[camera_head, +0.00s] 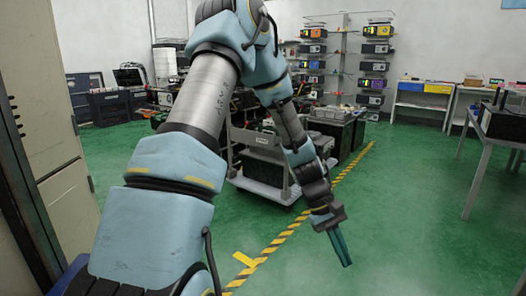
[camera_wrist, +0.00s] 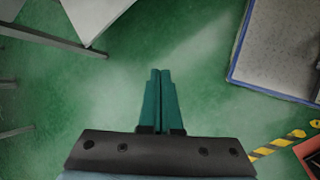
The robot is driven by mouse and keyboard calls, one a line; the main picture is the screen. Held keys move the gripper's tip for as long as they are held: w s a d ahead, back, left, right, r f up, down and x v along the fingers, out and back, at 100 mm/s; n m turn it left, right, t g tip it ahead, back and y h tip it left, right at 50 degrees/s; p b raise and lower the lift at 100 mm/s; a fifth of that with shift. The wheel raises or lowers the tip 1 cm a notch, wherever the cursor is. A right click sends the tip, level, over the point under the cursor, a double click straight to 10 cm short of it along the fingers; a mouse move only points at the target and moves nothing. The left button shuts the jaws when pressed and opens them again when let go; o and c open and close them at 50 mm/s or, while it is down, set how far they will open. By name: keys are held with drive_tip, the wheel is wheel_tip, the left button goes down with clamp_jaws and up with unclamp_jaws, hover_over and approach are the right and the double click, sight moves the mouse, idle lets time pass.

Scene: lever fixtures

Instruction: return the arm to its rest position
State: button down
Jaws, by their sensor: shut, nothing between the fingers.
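My gripper (camera_head: 346,262) hangs at the end of my bent arm, pointing down over the green floor in the head view. Its teal fingers are together with nothing between them. In the wrist view the fingers (camera_wrist: 160,72) lie side by side over bare floor. My arm (camera_head: 200,110) rises from the lower left, bends at the top and comes down at the middle. It hides part of the room behind it.
A grey trolley (camera_head: 262,185) stands behind my forearm. A yellow-black floor stripe (camera_head: 290,232) runs past my gripper. A beige cabinet (camera_head: 50,130) is close at left, a table (camera_head: 490,140) at right. Open green floor (camera_head: 420,220) lies right of my gripper.

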drive_tip(key=w+a+r+m+t+y, duration=0.1)
drive_tip(key=a+r+t+y, duration=0.35)
drive_tip(key=a, duration=1.05)
drive_tip(key=a+r+m+t, duration=0.2)
drive_tip(key=a+r, duration=0.6)
drive_tip(key=a, duration=0.6)
wheel_tip(320, 180, up, 17)
drive_tip(key=p, duration=1.8)
drive_tip(key=shift+w, duration=0.2)
